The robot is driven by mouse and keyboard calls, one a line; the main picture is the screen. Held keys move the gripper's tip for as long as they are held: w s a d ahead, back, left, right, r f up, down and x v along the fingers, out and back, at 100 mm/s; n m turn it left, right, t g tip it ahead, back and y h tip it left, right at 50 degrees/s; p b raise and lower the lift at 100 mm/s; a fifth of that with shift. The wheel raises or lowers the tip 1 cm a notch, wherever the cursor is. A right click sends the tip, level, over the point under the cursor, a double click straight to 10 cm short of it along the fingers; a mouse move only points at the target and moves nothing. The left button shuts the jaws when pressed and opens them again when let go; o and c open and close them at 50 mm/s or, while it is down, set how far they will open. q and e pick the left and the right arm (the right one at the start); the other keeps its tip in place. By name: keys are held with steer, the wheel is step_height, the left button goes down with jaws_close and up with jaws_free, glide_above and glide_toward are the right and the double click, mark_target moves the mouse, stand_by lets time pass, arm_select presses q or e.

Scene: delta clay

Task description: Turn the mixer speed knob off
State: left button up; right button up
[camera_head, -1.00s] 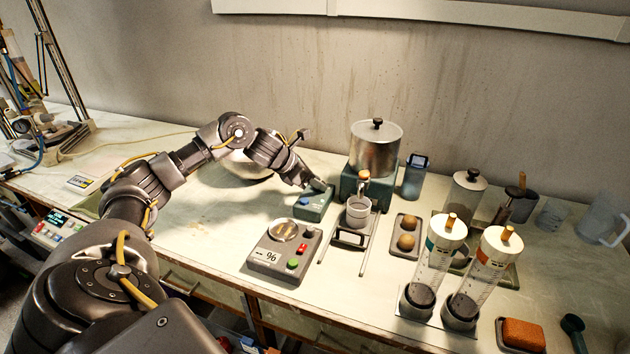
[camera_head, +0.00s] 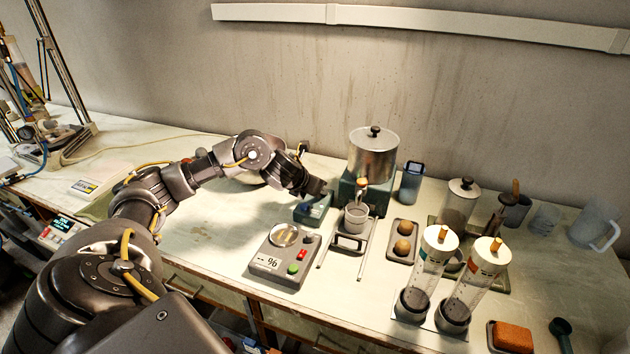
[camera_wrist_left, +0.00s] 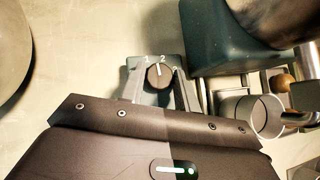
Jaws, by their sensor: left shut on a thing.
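The pointer is directed up, near the 2. The teal box (camera_head: 306,214) also shows in the head view, partly covered by my left gripper (camera_head: 322,197). In the left wrist view the fingers of my left gripper (camera_wrist_left: 159,84) are on either side of the knob and shut on it. The knob is hidden in the head view. My right gripper is not in view.
A metal pot (camera_head: 374,155) on a teal base stands right behind the box, with a metal cup (camera_head: 356,217) in front. A scale (camera_head: 281,262) with red and green buttons sits nearer. The bench to the left is mostly clear.

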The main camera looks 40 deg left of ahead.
arm_select(q)
steer(key=n+g+y+p, duration=0.1)
steer(key=n+y+p, duration=0.1)
steer(key=p, duration=0.3)
steer(key=n+g+y+p, duration=0.1)
steer(key=n+y+p, duration=0.1)
steer(key=n+p, duration=0.3)
steer(key=d+n+g+y+p, duration=0.1)
steer(key=n+y+p, duration=0.2)
steer(key=p, duration=0.3)
steer(key=shift+w+r+g, duration=0.25)
steer(key=shift+g, duration=0.15)
steer(key=shift+f+n+g+y+p, duration=0.25)
steer(key=shift+n+g+p, duration=0.35)
steer(key=shift+n+p, duration=0.4)
steer(key=o, duration=1)
steer(key=shift+c, duration=0.2)
